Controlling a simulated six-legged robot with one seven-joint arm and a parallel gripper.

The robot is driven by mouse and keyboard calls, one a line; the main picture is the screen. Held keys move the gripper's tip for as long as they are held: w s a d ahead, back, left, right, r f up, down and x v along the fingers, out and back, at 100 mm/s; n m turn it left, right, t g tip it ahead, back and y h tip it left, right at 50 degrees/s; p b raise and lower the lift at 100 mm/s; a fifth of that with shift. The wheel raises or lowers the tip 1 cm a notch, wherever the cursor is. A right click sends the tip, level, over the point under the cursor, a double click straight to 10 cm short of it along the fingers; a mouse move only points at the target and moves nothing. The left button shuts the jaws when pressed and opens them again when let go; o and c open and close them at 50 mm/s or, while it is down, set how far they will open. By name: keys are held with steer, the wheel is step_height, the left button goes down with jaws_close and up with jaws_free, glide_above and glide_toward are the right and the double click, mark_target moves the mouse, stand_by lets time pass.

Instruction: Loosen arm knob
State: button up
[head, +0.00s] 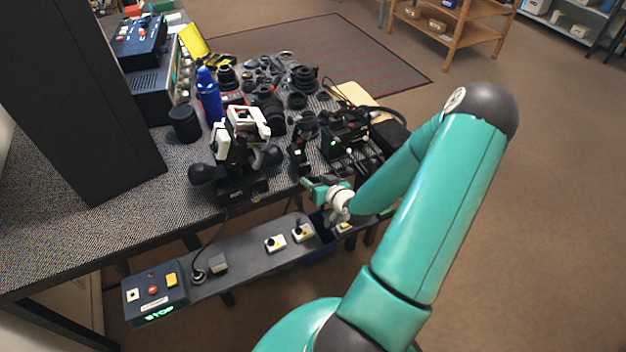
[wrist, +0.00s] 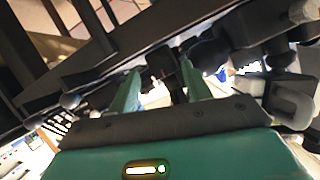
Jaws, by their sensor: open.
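A black-and-white device (head: 243,140) with rounded black knobs stands near the front edge of the grey table; one large knob (head: 201,173) is on its left and another (head: 272,155) on its right. I cannot tell which is the arm knob. My gripper (head: 314,186) is at the table's front edge, to the right of the device and apart from it. In the wrist view my gripper (wrist: 160,88) has its two teal fingers spread, with a small dark part (wrist: 167,66) showing between or beyond the tips. I cannot tell whether they touch it.
A control bar (head: 250,258) with buttons and a lit STOP box (head: 156,295) runs below the table edge. A blue bottle (head: 209,95), a black cylinder (head: 184,123) and several lens parts crowd the table. A dark panel (head: 85,90) stands at left.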

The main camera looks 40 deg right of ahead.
steer(key=shift+x, duration=0.85)
steer(key=c, duration=1)
